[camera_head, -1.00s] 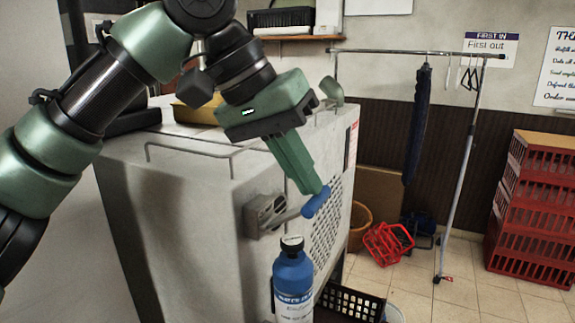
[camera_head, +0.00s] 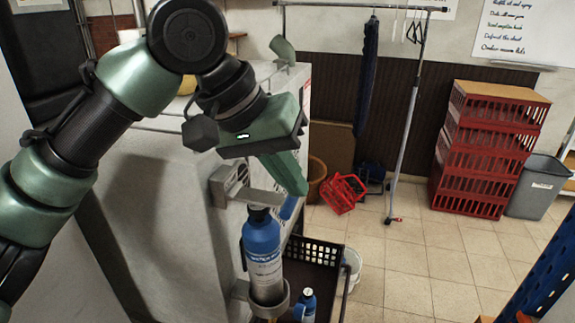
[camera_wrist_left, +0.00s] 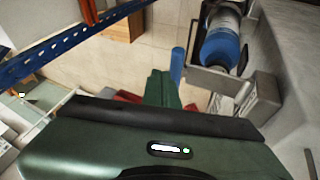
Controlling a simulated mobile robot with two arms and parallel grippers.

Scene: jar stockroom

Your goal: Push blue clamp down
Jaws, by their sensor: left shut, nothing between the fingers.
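The blue clamp handle (camera_head: 288,207) sits at the end of a grey lever (camera_head: 262,197) hinged on a bracket on the pale cabinet's side. The lever tilts slightly down over the cap of a blue bottle (camera_head: 262,242), which stands upright in a ring holder (camera_head: 268,305). My left gripper (camera_head: 298,190) is shut and empty, its fingertips at the top of the blue handle, apparently touching it. In the left wrist view, the handle (camera_wrist_left: 177,66) shows beside the closed fingers (camera_wrist_left: 160,88), with the bottle (camera_wrist_left: 221,46) to the right. My right gripper is not in view.
The pale cabinet (camera_head: 150,190) fills the left side. A black crate (camera_head: 312,250) and another blue bottle (camera_head: 306,303) are below. Red crates (camera_head: 490,145) and a grey bin (camera_head: 537,185) stand at the back right. The tiled floor is open at right.

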